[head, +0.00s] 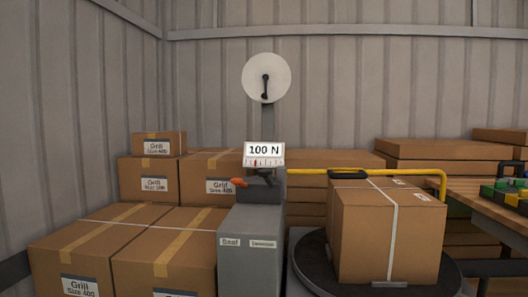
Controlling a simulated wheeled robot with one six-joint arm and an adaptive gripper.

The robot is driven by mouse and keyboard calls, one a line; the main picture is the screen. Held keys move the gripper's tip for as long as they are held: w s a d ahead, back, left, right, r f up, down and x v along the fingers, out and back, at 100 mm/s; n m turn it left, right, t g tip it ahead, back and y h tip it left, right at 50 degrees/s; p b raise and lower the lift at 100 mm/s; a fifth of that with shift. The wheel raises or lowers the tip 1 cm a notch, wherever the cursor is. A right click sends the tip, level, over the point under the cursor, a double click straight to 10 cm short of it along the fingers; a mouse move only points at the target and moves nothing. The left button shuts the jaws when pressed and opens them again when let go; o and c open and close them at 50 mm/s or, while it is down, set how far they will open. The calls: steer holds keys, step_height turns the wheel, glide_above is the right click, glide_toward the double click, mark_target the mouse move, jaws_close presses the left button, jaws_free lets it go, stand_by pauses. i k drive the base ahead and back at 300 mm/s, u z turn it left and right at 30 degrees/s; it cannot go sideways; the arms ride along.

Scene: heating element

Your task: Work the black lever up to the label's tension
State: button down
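A grey pedestal (250,250) stands in the middle of the head view. On top of it is a white label reading "100 N" (263,150), with a tick-marked scale (264,162) just below it and a small red mark near the scale's middle. A black part (260,186), perhaps the black lever, sits under the scale; its exact shape and angle are hard to tell. An orange-red handle (239,182) sticks out to its left. Two small labels are on the pedestal's front; the left one seems to read "Seal". My gripper is not in view.
A white reel (266,78) with a black centre piece is on a post behind the pedestal. A strapped carton (388,235) sits on a black round turntable (311,262) at right, near a yellow rail (437,185). Stacked cartons (75,262) fill the left. A wooden bench (485,200) stands far right.

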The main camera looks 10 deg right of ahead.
mark_target(265, 173)
steer(key=z, duration=0.05)
steer(key=k, duration=0.65)
steer(key=u, duration=0.7)
steer(key=i, duration=1.7)
steer(key=z, duration=0.55)
